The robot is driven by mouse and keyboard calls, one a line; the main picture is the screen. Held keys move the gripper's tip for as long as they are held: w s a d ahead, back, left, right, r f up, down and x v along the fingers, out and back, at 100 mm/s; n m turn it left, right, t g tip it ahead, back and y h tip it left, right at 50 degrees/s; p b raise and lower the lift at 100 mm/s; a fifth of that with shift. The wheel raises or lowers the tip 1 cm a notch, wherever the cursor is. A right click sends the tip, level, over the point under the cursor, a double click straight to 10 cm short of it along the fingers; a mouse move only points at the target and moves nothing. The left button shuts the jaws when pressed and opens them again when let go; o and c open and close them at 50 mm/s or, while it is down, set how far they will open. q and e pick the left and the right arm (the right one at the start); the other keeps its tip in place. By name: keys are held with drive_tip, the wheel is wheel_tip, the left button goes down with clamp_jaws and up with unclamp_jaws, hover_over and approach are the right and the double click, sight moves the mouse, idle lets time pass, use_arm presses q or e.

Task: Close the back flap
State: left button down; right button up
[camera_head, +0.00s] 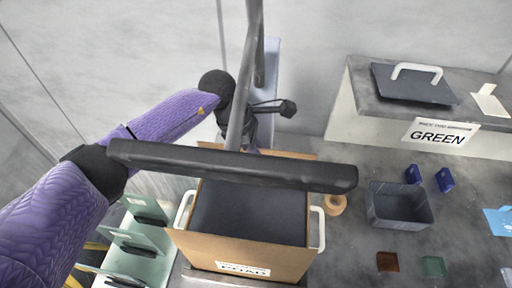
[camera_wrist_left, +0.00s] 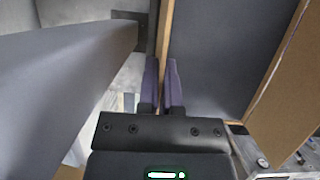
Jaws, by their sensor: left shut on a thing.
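The cardboard box (camera_head: 190,248) stands open at the lower centre of the head view, with white handles and a front label. A dark grey surface (camera_head: 248,212) fills its inside. A tan strip of the back flap (camera_head: 302,155) shows behind a dark bar that hides most of the back edge. My left gripper (camera_head: 251,147) is at that back edge, its fingers mostly hidden by the bar. In the left wrist view, its purple fingers (camera_wrist_left: 161,88) are shut on a thin tan cardboard edge (camera_wrist_left: 165,35), which looks like the back flap. My right gripper is out of view.
The dark bar (camera_head: 235,167) and its pole cross the head view above the box. A grey bin (camera_head: 398,205), blue blocks (camera_head: 445,179) and a tape roll (camera_head: 335,204) lie to the right. A green rack (camera_head: 135,245) stands left. A shelf marked GREEN (camera_head: 370,105) is behind.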

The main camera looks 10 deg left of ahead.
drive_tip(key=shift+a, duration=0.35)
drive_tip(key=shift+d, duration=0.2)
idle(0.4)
